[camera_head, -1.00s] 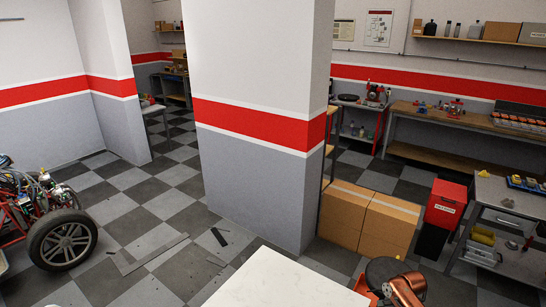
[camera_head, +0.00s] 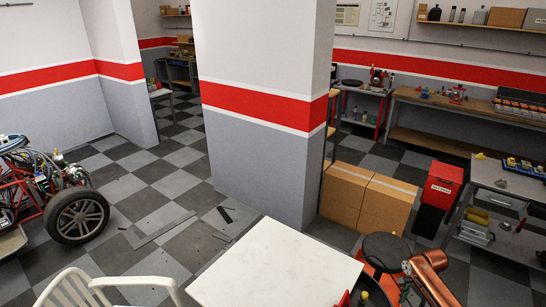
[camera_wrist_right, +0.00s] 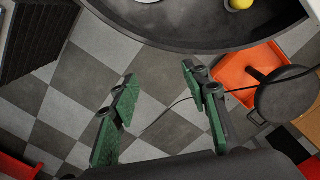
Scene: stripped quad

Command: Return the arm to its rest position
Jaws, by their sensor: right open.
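My right gripper (camera_wrist_right: 165,110) shows in the right wrist view. Its two green-padded fingers are spread apart, with checkered floor visible between them and nothing held. It hangs above the floor, close to the curved rim of a dark round surface (camera_wrist_right: 210,38). I cannot make out the right gripper's fingers in the head view. My left gripper shows in neither view.
A white table top (camera_head: 275,270) lies at the front, beside a white chair (camera_head: 75,290). A black stool (camera_head: 388,247) stands right of the table. Cardboard boxes (camera_head: 385,207), a red bin (camera_head: 441,187) and a grey cart (camera_head: 490,175) are beyond. A pillar (camera_head: 260,150) stands mid-view.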

